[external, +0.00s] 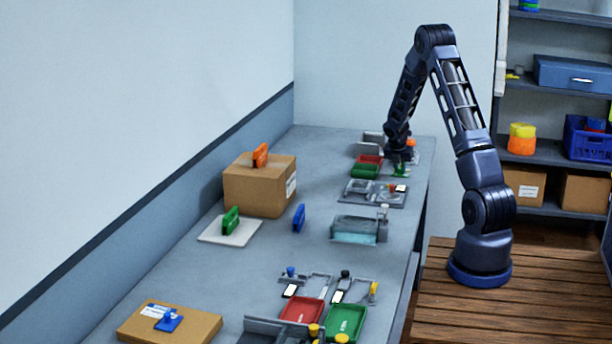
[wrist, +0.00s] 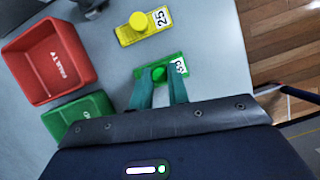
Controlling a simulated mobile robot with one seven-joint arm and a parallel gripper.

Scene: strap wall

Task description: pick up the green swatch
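The green swatch (wrist: 172,62) is a small flat green plate with a round knob and a white number label. It lies on the grey bench in the wrist view. It shows partly under my gripper at the bench's far right in the external view (external: 401,171). My gripper (wrist: 159,75) points down at it, its two teal fingers on either side of the knob. Whether the fingers press on the knob I cannot tell. The swatch looks level, with no clear gap beneath it.
A yellow swatch (wrist: 138,26) lies close by. A red bin (wrist: 48,62) and a green bin (wrist: 76,116) stand to the left. The bench edge is close on the right.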

